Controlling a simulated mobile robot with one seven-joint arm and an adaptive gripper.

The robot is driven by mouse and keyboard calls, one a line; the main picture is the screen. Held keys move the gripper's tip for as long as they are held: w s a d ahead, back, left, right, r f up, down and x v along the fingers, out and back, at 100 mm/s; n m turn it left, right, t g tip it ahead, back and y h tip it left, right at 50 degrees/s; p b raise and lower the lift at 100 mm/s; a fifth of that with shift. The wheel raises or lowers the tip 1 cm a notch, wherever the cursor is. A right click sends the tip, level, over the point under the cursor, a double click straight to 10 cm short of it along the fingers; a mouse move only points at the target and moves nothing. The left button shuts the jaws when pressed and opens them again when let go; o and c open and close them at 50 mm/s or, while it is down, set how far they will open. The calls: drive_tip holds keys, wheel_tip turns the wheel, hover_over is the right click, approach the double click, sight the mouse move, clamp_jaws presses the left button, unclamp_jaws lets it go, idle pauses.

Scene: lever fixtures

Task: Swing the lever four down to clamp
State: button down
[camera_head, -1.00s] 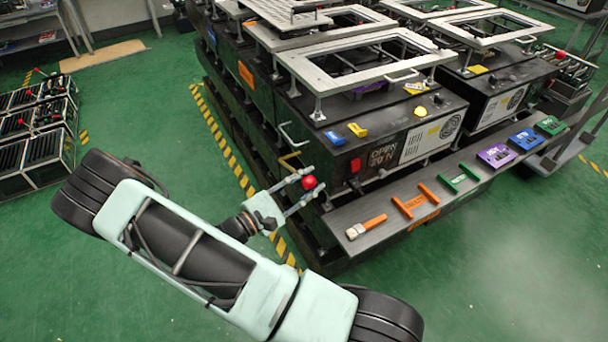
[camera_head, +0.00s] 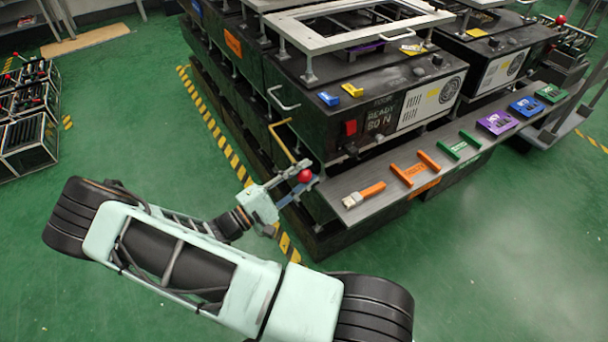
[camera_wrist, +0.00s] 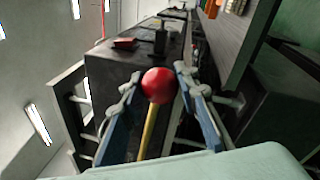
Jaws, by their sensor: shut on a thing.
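The lever has a yellow bar (camera_head: 283,142) ending in a red ball knob (camera_head: 305,176), at the near left corner of the dark bench unit. The bar slopes down toward my arm. In the wrist view the red knob (camera_wrist: 158,85) sits between the two fingers and the yellow bar (camera_wrist: 148,131) runs below it. My gripper (camera_head: 301,177) is shut on the red knob; it also shows in the wrist view (camera_wrist: 159,87). No number on the lever is readable, and its pivot is not clear.
Green floor (camera_head: 480,270) is clear in front.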

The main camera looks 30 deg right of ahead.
drive_tip(key=shift+f, duration=0.25)
drive_tip(key=c, duration=1.5)
unclamp_jaws()
drive_tip(key=shift+o, duration=0.2)
drive_tip(key=shift+r, duration=0.1)
drive_tip(key=shift+a, duration=0.1)
drive_tip(key=v, duration=1.2)
drive_tip(key=shift+r, duration=0.1)
